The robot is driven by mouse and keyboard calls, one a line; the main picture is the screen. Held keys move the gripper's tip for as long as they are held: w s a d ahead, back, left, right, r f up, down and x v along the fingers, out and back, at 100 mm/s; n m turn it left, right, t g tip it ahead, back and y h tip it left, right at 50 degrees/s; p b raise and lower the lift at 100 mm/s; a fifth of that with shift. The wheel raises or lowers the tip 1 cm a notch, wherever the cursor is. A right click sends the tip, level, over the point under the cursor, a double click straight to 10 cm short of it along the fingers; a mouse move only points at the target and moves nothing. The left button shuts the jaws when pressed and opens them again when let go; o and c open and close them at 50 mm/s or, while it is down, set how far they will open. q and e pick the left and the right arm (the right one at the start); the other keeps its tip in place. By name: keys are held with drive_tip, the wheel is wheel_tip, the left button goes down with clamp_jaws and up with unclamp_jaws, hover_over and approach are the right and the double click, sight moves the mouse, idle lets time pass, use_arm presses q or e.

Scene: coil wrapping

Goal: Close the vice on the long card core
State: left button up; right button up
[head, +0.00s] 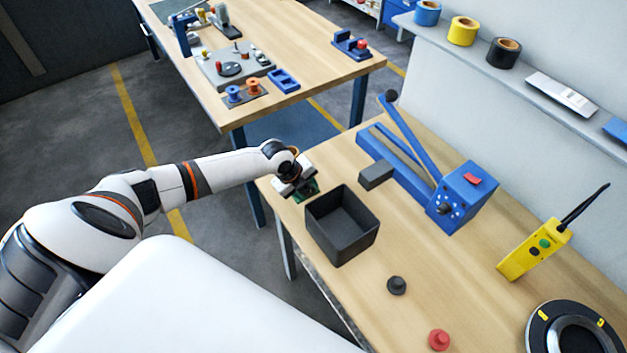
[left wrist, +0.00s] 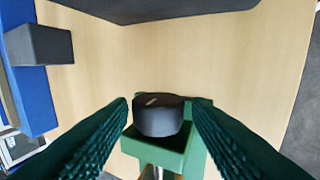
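A green vice (left wrist: 160,152) stands at the table's near left edge, with a dark rounded knob or handle (left wrist: 158,116) on it. My left gripper (left wrist: 160,106) has its two dark fingers spread on either side of this knob, with a small gap on each side. In the head view, my left gripper (head: 296,186) hangs over the vice and hides most of it; a little green (head: 312,188) shows beside it. I cannot clearly make out the long card core or how far the vice jaws are apart. My right gripper is in neither view.
A dark open bin (head: 342,225) stands just right of my left gripper. A blue lever device (head: 462,197) and a grey block (head: 376,175) lie behind it. A yellow handset (head: 535,248), black knob (head: 397,285) and red knob (head: 439,339) are farther right.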

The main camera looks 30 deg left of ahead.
use_arm(q)
drive_tip(key=shift+f, duration=0.15)
drive_tip(key=shift+t+b, duration=0.3)
drive_tip(key=shift+t, duration=0.1)
drive_tip(key=shift+s+a+t+h+b, duration=0.1)
drive_tip(key=shift+s+t+h+b, duration=0.05)
drive_tip(key=shift+t+h+b, duration=0.2)
drive_tip(key=shift+f+t+b, duration=0.15)
drive_tip(key=shift+t+b, duration=0.2)
drive_tip(key=shift+b, duration=0.05)
drive_tip(key=shift+r, duration=0.2)
